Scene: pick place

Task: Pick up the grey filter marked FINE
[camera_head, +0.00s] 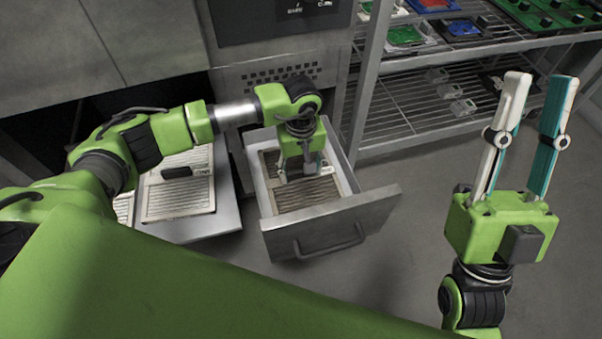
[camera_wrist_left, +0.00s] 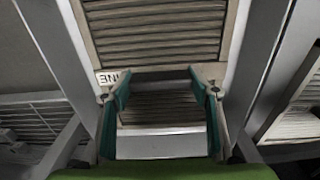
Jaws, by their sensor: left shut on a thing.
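A filter with a ribbed face (camera_head: 306,196) lies in the open metal drawer (camera_head: 375,203). In the left wrist view its ribbed grey-brown face (camera_wrist_left: 155,35) shows, with a white label (camera_wrist_left: 108,77) whose visible letters read as the end of FINE, upside down. My left gripper (camera_head: 300,172) reaches down into the drawer over this filter. In the left wrist view the left gripper (camera_wrist_left: 160,80) has its teal fingers on either side of the filter's dark handle and is shut on it. My right gripper (camera_head: 540,85) is open and empty, pointing up at the right.
More ribbed filters (camera_head: 178,203) lie in another pulled-out drawer to the left, one with a dark handle. A wire shelf rack (camera_head: 440,105) with coloured parts stands behind at the right. The drawer walls stand close around my left gripper. The floor (camera_head: 400,260) in front is clear.

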